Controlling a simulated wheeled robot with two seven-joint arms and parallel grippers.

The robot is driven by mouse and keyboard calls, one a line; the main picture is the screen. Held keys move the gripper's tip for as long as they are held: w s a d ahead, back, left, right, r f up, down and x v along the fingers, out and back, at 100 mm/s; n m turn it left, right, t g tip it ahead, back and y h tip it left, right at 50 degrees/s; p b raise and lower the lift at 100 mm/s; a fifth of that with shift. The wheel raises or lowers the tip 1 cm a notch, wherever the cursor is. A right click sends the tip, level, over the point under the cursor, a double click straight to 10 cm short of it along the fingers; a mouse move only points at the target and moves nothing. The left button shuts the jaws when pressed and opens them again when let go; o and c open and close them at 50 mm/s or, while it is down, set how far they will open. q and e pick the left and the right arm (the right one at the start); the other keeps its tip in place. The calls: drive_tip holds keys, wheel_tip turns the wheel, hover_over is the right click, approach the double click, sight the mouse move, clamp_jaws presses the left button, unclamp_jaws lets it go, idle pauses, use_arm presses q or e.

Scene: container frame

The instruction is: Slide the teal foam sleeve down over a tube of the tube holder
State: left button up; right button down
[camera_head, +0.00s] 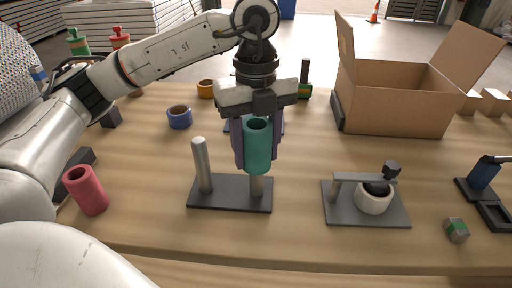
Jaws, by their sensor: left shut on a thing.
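The teal foam sleeve (257,150) is upright in my left gripper (257,152), whose fingers are shut on its sides. The tube holder (232,203) is a dark plate with two upright grey tubes. Its left tube (203,165) is bare. Its right tube (257,187) shows below the sleeve, and its top is hidden behind or inside the sleeve. The sleeve is in line with the right tube in this view; I cannot tell whether it is around the tube or in front of it. My right gripper is not in view.
A red sleeve (86,190) stands at the left. A blue ring (179,117) and an orange ring (206,89) lie further back. A dark plate with a white ring and clamp (374,197) is right of the holder. An open cardboard box (396,100) stands behind.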

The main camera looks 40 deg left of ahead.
sight(256, 178)
use_arm(q)
drive_tip(key=shift+f+b, duration=0.6)
drive_tip(key=shift+f, duration=0.3)
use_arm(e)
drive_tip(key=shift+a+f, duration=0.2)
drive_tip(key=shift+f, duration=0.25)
use_arm(q)
drive_tip(key=shift+f+b, duration=0.35)
drive_tip(key=shift+f, duration=0.05)
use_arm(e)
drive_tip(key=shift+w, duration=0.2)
